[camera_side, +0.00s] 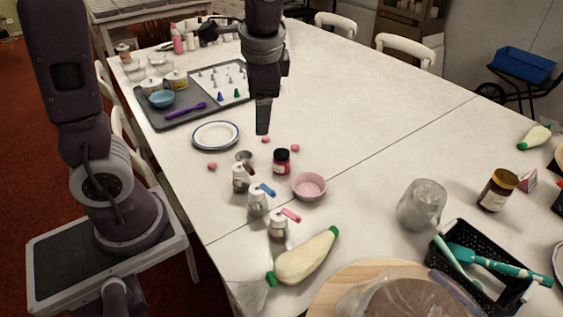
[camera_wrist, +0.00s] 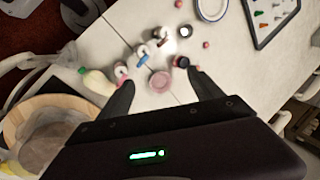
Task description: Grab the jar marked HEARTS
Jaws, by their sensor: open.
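Three small clear jars with pale lids stand in a row on the white table: the far jar (camera_side: 240,180), the middle jar (camera_side: 257,202) with a blue piece by its top, and the near jar (camera_side: 278,228) with a pink piece. Their markings are too small to read, so I cannot tell which says HEARTS. They also show in the upper middle of the wrist view. A red jar with a dark lid (camera_side: 281,162) stands right of the far jar. My gripper (camera_side: 262,132) is above the table, beyond the jars, fingers pointing down, open and empty. It touches no jar.
A pink bowl (camera_side: 309,187) sits right of the jars, with a small metal cup (camera_side: 244,157) behind them. Small pink balls lie around. A blue-rimmed plate (camera_side: 215,135) and grey tray (camera_side: 152,119) lie farther back. A piping bag (camera_side: 305,258) lies in front.

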